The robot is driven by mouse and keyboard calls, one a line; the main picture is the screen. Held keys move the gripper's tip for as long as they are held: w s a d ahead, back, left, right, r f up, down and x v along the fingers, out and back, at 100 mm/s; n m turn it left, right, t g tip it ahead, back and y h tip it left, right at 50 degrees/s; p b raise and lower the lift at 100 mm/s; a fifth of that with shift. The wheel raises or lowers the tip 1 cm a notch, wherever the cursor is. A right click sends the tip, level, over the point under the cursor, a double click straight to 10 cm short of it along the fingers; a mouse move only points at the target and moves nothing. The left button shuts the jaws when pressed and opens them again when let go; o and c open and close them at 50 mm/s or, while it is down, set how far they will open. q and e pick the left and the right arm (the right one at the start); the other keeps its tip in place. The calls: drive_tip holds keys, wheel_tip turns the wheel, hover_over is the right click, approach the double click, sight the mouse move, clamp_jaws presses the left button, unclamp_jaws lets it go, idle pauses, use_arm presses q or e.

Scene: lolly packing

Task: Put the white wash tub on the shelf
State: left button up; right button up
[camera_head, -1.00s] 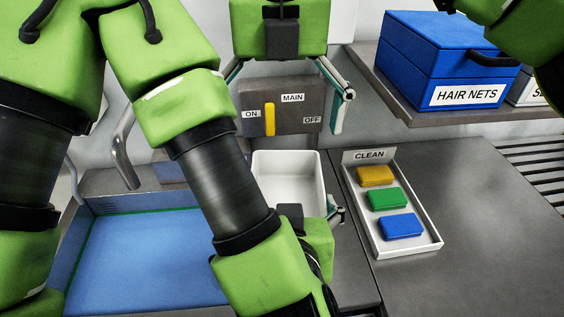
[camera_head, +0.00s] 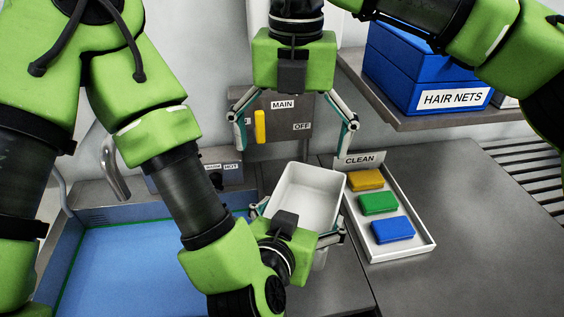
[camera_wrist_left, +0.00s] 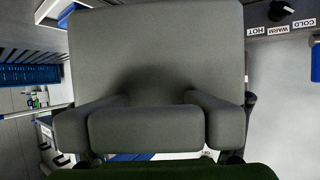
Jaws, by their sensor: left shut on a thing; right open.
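The white wash tub (camera_head: 306,197) is in the middle of the head view, held tilted in front of the clean-sponge tray. My left gripper (camera_head: 299,222) is shut on the tub, its fingers at the near side. A large grey surface, probably the tub, fills the middle of the left wrist view (camera_wrist_left: 155,50). My right gripper (camera_head: 292,136) is open and empty, pointing down above and behind the tub, its fingers spread wide. The shelf (camera_head: 420,123) is at the upper right and carries the blue HAIR NETS box (camera_head: 410,80).
The CLEAN tray (camera_head: 428,246) with yellow, green and blue sponges lies right of the tub. A blue-bottomed sink (camera_head: 130,265) is at left with a faucet (camera_head: 113,170). The MAIN switch panel (camera_head: 275,112) is behind my right gripper. Grey counter at right (camera_head: 480,210) is clear.

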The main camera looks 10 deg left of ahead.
use_arm(q)
drive_tip(key=shift+w+d, duration=0.2)
drive_tip(key=shift+d, duration=0.05)
use_arm(e)
drive_tip(key=m, duration=0.2)
approach(304, 217)
use_arm(q)
drive_tip(key=shift+s+a, duration=0.1)
drive_tip(key=shift+a, duration=0.05)
use_arm(e)
wheel_tip(304, 217, down, 5)
drive_tip(key=shift+a+f, duration=0.1)
drive_tip(key=shift+f, duration=0.15)
drive_tip(key=c, duration=1.1)
use_arm(q)
drive_tip(key=o, duration=1.4)
drive_tip(key=shift+c, duration=0.2)
